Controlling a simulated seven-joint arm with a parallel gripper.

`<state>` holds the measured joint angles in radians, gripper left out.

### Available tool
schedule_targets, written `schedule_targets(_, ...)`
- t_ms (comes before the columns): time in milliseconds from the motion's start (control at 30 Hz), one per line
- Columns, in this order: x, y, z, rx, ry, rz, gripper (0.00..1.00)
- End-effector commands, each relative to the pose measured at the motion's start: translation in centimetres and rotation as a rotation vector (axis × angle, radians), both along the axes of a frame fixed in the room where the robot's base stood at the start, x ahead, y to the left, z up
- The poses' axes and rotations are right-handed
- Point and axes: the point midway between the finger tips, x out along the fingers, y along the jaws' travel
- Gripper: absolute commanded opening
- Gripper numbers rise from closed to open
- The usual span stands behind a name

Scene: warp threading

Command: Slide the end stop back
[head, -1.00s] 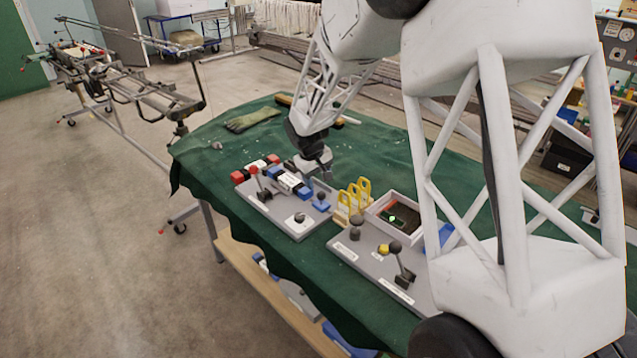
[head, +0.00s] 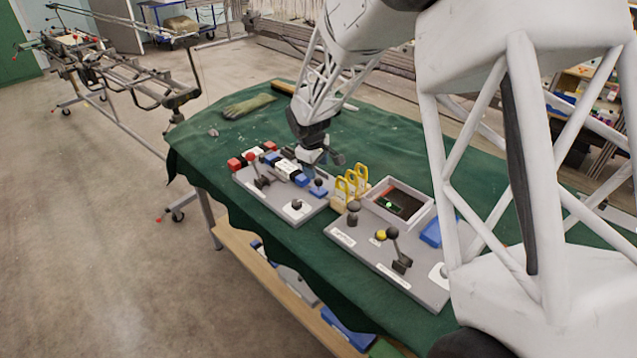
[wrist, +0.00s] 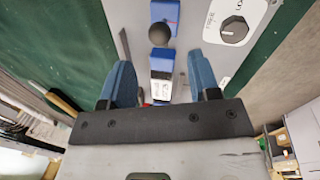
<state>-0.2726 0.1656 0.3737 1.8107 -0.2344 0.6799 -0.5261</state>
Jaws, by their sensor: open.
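The end stop is a small blue block (head: 318,190) with a dark ball knob, at the right end of a row of blocks on the left grey board. In the wrist view the blue block (wrist: 165,12) shows at the top, with its black ball knob (wrist: 160,32) in front. My gripper (head: 333,158) is just behind and above the end stop in the head view. In the wrist view my gripper (wrist: 161,82) has its two blue fingers apart, with nothing held. A white block (wrist: 160,70) and another blue block show between and beyond the fingers.
Yellow-handled tools (head: 350,184) stand close to the right, beside a grey tray (head: 428,214). A glove (head: 248,106) lies farther back on the green cloth (head: 225,139).

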Motion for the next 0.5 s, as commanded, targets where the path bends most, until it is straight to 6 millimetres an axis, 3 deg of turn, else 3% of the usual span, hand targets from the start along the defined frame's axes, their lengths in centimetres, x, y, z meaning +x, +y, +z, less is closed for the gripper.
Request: schedule_targets(500, 0.06, -0.05, -0.42, -0.001, 0.000, 0.009, 0.56)
